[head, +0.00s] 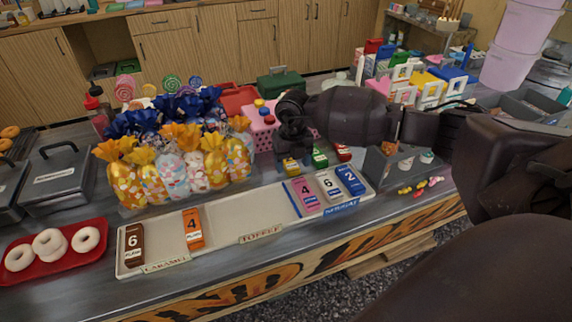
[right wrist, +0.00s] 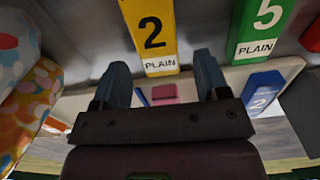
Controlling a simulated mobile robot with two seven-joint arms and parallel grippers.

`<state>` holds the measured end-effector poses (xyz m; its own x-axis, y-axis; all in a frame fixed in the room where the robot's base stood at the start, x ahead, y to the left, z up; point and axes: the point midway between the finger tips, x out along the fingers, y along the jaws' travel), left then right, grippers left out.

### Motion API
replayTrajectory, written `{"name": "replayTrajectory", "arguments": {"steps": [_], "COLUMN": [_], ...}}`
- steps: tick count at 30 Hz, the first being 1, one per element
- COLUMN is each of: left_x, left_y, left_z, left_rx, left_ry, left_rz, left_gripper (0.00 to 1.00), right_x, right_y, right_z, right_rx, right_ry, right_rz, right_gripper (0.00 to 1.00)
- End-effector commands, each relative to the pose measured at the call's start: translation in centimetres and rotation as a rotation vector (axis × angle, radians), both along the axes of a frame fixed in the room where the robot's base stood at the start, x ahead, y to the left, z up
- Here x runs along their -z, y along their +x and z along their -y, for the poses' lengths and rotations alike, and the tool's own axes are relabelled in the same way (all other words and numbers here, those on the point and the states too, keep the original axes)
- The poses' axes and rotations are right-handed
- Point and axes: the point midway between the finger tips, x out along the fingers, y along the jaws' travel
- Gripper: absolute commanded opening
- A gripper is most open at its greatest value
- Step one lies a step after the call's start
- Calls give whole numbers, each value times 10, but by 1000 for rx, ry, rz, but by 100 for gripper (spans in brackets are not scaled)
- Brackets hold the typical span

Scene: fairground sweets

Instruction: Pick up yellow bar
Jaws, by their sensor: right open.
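The yellow bar (head: 291,166) lies just below my right gripper (head: 291,150) in the head view, partly hidden by it. In the right wrist view the yellow bar (right wrist: 151,30) reads "2 PLAIN" and lies ahead of the right gripper (right wrist: 163,72). The two fingers are apart, with the bar's near end roughly in line with the gap and nothing held. Whether they touch the bar cannot be told. My left gripper is out of view.
A green bar (right wrist: 258,28) marked 5 and a red bar (head: 343,152) lie right of the yellow one. A long tray (head: 220,237) in front holds brown, orange, pink, white and blue bars. Wrapped sweet bags (head: 180,170) crowd the left; a grey bin (head: 375,166) stands right.

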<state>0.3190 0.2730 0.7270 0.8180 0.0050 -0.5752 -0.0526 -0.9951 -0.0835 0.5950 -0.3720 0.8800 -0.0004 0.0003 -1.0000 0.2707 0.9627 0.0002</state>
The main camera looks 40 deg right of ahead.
Motion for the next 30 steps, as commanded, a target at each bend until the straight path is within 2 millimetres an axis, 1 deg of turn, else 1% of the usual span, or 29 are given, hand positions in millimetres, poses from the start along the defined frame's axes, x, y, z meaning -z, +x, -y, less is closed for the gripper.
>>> {"name": "replayTrajectory", "arguments": {"steps": [1,2,10,11,21,27,30], "left_x": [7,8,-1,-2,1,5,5], "left_y": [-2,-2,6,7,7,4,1], "left_z": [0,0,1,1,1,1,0], "left_rx": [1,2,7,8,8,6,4], "left_ry": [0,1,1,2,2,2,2], "left_rz": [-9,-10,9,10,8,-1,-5], "left_gripper": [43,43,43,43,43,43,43], "right_x": [14,16,14,14,14,14,10], "right_y": [-1,-1,0,0,0,0,0], "right_z": [1,1,1,1,1,1,1], "right_rx": [1,1,1,1,1,1,1], "right_ry": [-1,-1,0,0,-1,0,0], "right_rz": [-8,-8,1,1,0,0,1], "right_gripper": [68,68,68,65,13,13,13]}}
